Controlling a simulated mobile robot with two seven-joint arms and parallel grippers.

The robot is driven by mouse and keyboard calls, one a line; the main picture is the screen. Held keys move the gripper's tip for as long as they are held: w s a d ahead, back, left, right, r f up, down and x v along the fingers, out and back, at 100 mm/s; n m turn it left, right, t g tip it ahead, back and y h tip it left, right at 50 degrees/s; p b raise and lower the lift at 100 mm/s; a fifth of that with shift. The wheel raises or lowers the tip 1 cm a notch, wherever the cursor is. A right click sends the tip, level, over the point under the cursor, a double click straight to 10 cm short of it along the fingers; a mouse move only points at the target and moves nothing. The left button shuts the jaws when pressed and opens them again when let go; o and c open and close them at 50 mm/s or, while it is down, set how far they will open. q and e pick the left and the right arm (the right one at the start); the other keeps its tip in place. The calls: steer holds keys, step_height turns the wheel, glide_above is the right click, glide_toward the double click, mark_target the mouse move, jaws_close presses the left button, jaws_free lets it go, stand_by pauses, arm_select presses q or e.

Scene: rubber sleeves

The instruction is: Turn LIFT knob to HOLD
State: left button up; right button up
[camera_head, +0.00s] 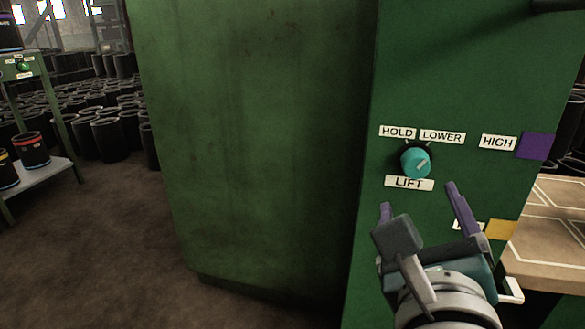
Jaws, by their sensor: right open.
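The LIFT knob (415,162) is a round teal knob on the green panel, in the right half of the head view. A light pointer mark on it points to the upper right, towards the LOWER label (442,137). The HOLD label (397,132) is above the knob to the left, and the LIFT label (409,183) is below it. My right gripper (421,200) is below the knob, its two purple fingers spread apart with nothing between them. The fingers appear apart from the knob. My left gripper is not in view.
A purple square (535,146) beside the HIGH label (498,142) and a yellow square (500,229) are right of the knob. A table with marked outlines (560,218) stands at the right. Several black sleeves (107,138) cover the floor at the back left.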

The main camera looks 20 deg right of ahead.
mark_target(418, 169)
steer(key=w+d, duration=0.3)
steer(key=shift+w+d+r+b, duration=0.1)
steer(key=shift+w+d+b, duration=0.15)
steer(key=shift+d+b, duration=0.15)
steer(key=b+x, duration=0.1)
steer(key=x, duration=0.3)
steer(key=shift+w+a, duration=0.1)
steer(key=shift+a, duration=0.1)
steer(key=shift+w+d, duration=0.3)
steer(key=shift+w, duration=0.15)
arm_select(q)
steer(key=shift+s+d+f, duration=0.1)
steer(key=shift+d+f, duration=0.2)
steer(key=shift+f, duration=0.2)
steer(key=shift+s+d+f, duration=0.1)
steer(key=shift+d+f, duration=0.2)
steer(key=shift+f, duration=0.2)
arm_select(e)
steer(key=shift+c, duration=0.9)
steer(key=c, duration=1)
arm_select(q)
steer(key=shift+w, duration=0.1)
arm_select(e)
jaws_close()
